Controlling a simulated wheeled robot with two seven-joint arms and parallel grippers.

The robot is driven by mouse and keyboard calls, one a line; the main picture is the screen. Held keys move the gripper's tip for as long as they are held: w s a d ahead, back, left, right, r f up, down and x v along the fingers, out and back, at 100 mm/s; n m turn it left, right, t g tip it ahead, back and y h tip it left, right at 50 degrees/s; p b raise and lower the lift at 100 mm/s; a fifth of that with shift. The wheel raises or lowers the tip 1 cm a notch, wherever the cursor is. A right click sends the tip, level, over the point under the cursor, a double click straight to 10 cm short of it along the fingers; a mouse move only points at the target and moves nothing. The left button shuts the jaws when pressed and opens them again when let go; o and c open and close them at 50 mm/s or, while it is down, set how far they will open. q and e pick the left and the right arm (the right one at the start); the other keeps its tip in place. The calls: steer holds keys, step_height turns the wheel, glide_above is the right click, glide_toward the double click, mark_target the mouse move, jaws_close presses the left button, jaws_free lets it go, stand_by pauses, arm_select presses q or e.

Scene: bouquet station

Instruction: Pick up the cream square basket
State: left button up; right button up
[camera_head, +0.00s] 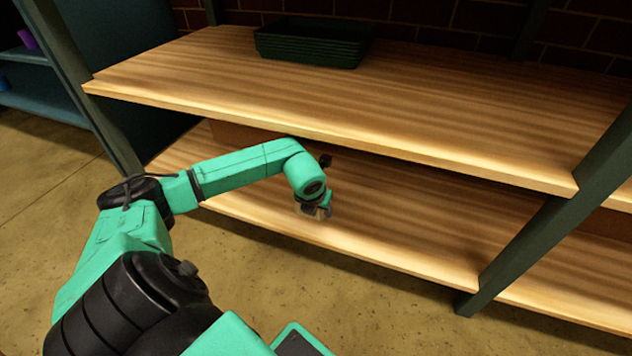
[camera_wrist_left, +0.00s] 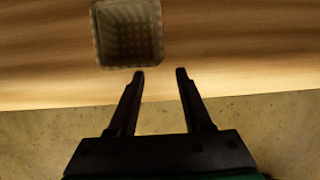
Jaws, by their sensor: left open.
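The cream square basket (camera_wrist_left: 106,36) shows at the top of the left wrist view, on the wooden shelf board. I look down into its dark inside, and its upper edge is cut off by the frame. My left gripper (camera_wrist_left: 160,73) is open and empty. Its fingertips lie just short of the basket's near side, and the basket sits ahead and to the left of the finger gap. In the head view the left gripper (camera_head: 318,208) is over the lower shelf's front edge. The basket cannot be made out clearly there.
The lower shelf (camera_head: 400,225) is largely bare to the right of the gripper. The upper shelf board (camera_head: 430,105) overhangs it and carries a stack of dark green trays (camera_head: 312,45). A dark green post (camera_head: 550,225) stands at right.

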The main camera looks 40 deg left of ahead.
arm_select(q)
steer(key=w, duration=0.1)
steer(key=w+a+b, duration=0.1)
steer(key=w, duration=0.1)
steer(key=shift+w+a+f, duration=0.1)
steer(key=shift+w+f, duration=0.1)
steer(key=shift+w, duration=0.1)
steer(key=shift+w+a+r, duration=0.1)
steer(key=shift+w, duration=0.1)
steer(key=shift+w+a+b, duration=0.1)
steer(key=shift+w+b, duration=0.15)
steer(key=shift+b, duration=0.05)
steer(key=b+x, duration=0.3)
steer(key=x, duration=0.2)
steer(key=shift+w, duration=0.1)
steer(key=shift+r, duration=0.1)
jaws_close()
